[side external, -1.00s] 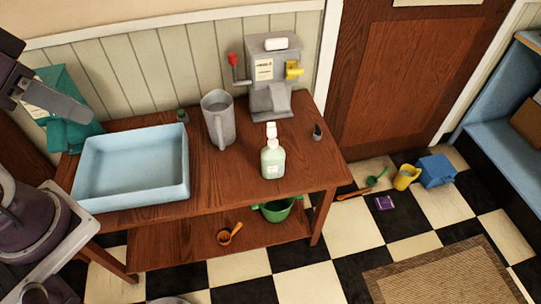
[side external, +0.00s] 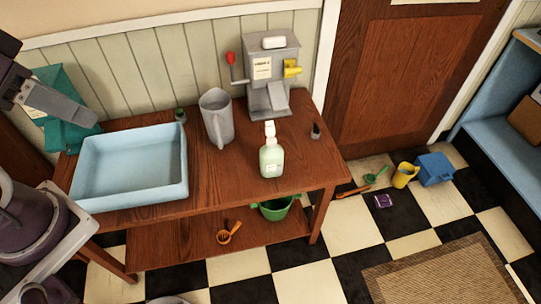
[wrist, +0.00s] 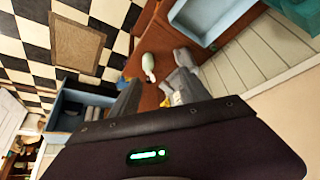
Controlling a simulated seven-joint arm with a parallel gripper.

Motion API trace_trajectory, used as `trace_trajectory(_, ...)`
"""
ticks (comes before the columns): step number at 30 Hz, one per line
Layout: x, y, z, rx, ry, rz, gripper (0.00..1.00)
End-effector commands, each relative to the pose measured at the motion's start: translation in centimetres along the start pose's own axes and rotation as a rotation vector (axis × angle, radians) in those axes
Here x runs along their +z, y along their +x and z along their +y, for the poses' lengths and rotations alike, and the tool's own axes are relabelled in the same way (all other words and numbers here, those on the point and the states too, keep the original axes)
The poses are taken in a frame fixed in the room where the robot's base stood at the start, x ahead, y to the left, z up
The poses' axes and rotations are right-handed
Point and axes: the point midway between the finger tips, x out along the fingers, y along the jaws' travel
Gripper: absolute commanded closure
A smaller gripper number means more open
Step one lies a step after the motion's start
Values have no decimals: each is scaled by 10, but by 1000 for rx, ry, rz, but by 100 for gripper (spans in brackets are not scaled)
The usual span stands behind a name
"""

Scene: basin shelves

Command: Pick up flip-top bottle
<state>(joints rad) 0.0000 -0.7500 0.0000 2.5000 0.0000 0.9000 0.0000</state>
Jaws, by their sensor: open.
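The pale green bottle with a tall white top (side external: 271,161), which looks like the flip-top bottle, stands upright near the front of the wooden table, right of centre. It also shows in the wrist view (wrist: 149,66), beyond my fingers. My gripper (wrist: 156,90) is open, its dark fingers apart with nothing held between them. In the side view only part of my gripper shows at the upper left (side external: 55,104), above and left of the blue basin, well away from the bottle.
A light blue basin (side external: 130,168) fills the table's left side. A grey pitcher (side external: 216,119) and a grey dispenser machine (side external: 269,75) stand behind the bottle. A small dark bottle (side external: 315,131) is at the right. The table's front right is clear.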

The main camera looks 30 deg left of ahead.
Motion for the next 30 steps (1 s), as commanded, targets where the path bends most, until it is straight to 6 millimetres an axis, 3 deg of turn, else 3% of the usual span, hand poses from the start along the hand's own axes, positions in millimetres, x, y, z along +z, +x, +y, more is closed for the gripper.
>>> trace_trajectory(3,0,0,0,0,0,0,26)
trace_trajectory(11,-1,-1,0,0,0,1,26)
trace_trajectory(14,-9,-14,0,0,0,5,26)
trace_trajectory(17,-23,-40,0,0,0,7,26)
trace_trajectory(18,-32,-46,-3,-15,-5,16,26)
trace_trajectory(20,-63,-37,-23,-99,-27,88,26)
trace_trajectory(25,-161,-28,-65,-266,-26,340,26)
trace_trajectory(27,-207,-25,-75,-301,5,460,26)
trace_trajectory(30,-271,-18,-74,-291,87,632,26)
